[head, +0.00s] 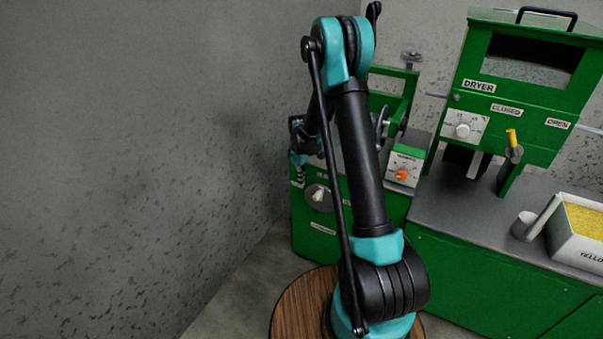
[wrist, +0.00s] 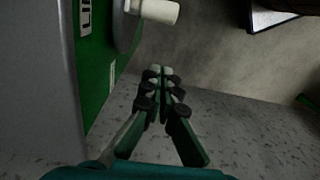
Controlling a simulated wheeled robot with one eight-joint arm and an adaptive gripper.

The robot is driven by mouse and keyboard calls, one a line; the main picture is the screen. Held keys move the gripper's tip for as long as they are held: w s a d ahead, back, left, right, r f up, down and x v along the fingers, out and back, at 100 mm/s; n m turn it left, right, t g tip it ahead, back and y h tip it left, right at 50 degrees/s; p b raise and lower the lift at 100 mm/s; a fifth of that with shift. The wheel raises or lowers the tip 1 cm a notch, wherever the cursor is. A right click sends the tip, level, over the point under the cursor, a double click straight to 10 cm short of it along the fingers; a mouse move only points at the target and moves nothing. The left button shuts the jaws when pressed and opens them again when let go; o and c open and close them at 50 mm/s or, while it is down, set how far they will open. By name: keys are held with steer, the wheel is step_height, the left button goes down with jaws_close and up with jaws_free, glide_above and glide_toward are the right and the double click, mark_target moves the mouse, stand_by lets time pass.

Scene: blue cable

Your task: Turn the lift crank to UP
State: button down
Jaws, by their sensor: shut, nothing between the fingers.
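The lift crank (head: 318,197) is a grey disc with a pale handle on the front of the green machine at the left end of the row. In the wrist view the crank's white handle (wrist: 158,11) sticks out to the right from the disc's edge at the top. My gripper (wrist: 160,71) is shut and empty, with its fingertips below the handle in the picture and apart from it. In the head view my arm covers part of the machine, and the fingertips cannot be made out.
The dryer (head: 520,90) and a white bin of yellow material (head: 580,225) stand right on the grey counter (head: 460,225). An orange knob (head: 401,175) sits right of my arm. A grey wall (head: 130,150) is on the left. Bare floor shows below the gripper.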

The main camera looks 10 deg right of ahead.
steer(key=shift+s+d+f, duration=0.6)
steer(key=shift+d+f, duration=0.2)
steer(key=shift+f, duration=0.15)
steer(key=shift+s+d+f, duration=0.6)
steer(key=shift+d+f, duration=0.2)
steer(key=shift+f, duration=0.15)
steer(key=shift+d, duration=0.15)
